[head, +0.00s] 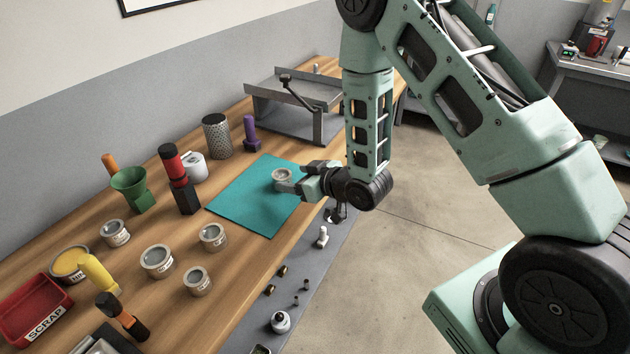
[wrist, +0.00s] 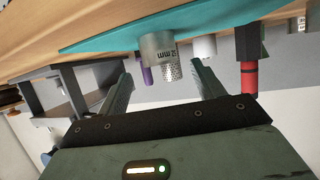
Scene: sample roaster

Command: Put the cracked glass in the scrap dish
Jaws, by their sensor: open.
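A small round grey tin (head: 282,175) with a pale top stands on the teal mat (head: 245,200). In the wrist view the tin (wrist: 158,46) shows an "mm" label, and the picture is upside down. I cannot make out a cracked glass; the tops are too small to show cracks. My gripper (head: 287,186) is low over the mat, right beside the tin. In the wrist view its open fingers (wrist: 162,75) point towards the tin, with nothing held between them. The red scrap dish (head: 38,310), labelled SCRAP, is at the front left and looks empty.
Several similar tins (head: 157,261) stand on the bench left of the mat. A yellow-handled tool (head: 98,272), a red-and-black tool (head: 178,178), a green funnel (head: 134,188) and a perforated cylinder (head: 216,136) stand nearby. A metal stand (head: 300,100) is at the back.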

